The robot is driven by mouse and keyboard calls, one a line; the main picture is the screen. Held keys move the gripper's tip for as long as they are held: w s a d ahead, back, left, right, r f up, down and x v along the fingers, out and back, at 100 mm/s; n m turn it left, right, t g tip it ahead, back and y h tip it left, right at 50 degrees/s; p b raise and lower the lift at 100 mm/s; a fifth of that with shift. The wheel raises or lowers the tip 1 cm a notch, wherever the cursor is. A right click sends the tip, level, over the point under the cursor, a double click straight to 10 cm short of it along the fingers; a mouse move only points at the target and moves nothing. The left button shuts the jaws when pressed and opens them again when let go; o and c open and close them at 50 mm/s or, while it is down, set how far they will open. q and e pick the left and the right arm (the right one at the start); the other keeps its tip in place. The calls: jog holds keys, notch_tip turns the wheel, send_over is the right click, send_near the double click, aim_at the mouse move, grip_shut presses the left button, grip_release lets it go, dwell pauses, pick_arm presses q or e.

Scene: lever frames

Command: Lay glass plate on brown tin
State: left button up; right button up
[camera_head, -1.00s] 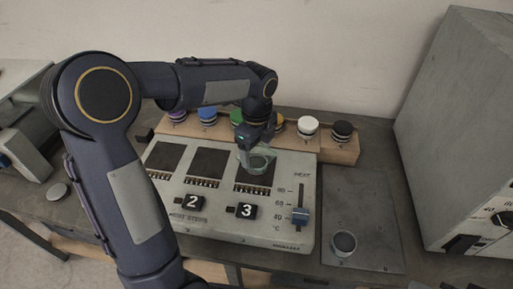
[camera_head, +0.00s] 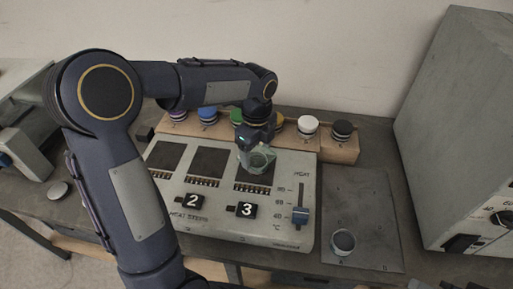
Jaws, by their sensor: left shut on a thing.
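My left gripper (camera_head: 257,149) is shut on a clear, greenish round glass piece (camera_head: 263,162), which I take to be the glass plate. It holds it in front of the rightmost dark square of the heating panel. Whether the glass touches the panel is unclear. A row of tins with coloured tops stands behind. I cannot pick out a brown tin; the gripper hides part of the row. My right gripper is not in view.
A wooden rack (camera_head: 336,151) holds several tins. A small round container (camera_head: 343,241) stands on a grey plate (camera_head: 374,205). A large grey box (camera_head: 452,130) bounds the right.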

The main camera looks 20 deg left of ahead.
pick_arm(q)
jog(key=shift+f, duration=0.35)
dwell(1.0)
jog(key=o, duration=1.1)
jog(key=shift+o, duration=0.2)
notch_tip(320, 180, up, 7)
jog(key=p, duration=0.6)
